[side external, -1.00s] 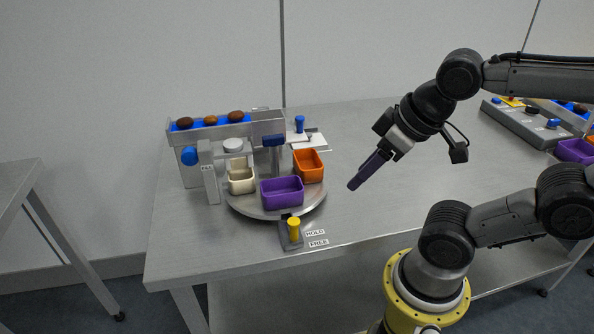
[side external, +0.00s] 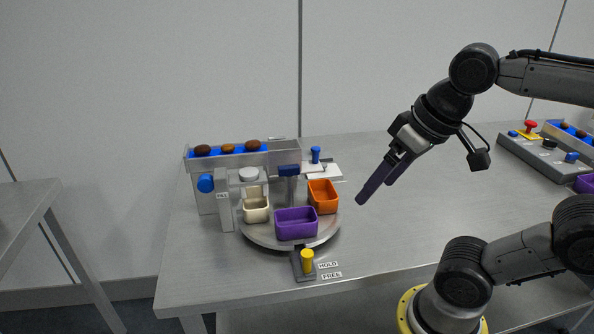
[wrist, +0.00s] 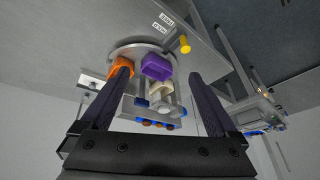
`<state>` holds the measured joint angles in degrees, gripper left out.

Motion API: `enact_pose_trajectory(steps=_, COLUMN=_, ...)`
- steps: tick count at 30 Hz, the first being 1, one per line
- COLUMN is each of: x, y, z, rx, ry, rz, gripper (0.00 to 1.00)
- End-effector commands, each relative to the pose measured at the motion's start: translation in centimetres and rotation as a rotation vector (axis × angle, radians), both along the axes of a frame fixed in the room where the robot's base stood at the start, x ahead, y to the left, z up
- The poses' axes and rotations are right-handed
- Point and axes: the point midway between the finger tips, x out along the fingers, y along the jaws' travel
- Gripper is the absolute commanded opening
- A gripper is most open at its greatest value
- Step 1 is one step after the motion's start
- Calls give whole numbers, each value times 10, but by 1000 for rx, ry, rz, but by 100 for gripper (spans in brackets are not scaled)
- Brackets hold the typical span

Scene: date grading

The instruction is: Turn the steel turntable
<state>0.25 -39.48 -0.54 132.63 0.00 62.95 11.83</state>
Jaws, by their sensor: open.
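The steel turntable (side external: 262,238) is a round disc at the table's front left, also in the wrist view (wrist: 118,50). It carries a purple bin (side external: 296,223) in front, an orange bin (side external: 322,197) at right and a cream bin (side external: 257,212) at left. A yellow-knobbed lever (side external: 307,260) stands at its front edge, beside the HOLD label (side external: 328,265); the FREE label (side external: 332,275) is just below. My gripper (side external: 374,193) is open and empty, up and to the right of the turntable, apart from it. The wrist view shows both fingers (wrist: 158,76) spread, with the bins between them.
Behind the turntable stands a blue-belted conveyor (side external: 270,146) with several brown dates. A post with a blue knob (side external: 206,183) is at left. A control box (side external: 545,152) with buttons sits at far right. The table (side external: 430,220) between is clear.

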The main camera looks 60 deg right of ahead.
Motion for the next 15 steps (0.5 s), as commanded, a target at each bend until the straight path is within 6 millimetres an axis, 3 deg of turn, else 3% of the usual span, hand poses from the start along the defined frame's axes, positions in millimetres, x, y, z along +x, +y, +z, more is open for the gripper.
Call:
enact_pose_trajectory(steps=3, x=26, y=-4, z=37, rx=37, ry=48, rz=-103, gripper=95)
enact_pose_trajectory(steps=7, x=60, y=-10, z=70, rx=71, ry=114, rz=-222, gripper=95)
enact_pose_trajectory(steps=12, x=112, y=-23, z=97, rx=103, ry=198, rz=-360, gripper=95)
enact_pose_trajectory(steps=15, x=144, y=-33, z=103, rx=116, ry=246, rz=-431, gripper=95)
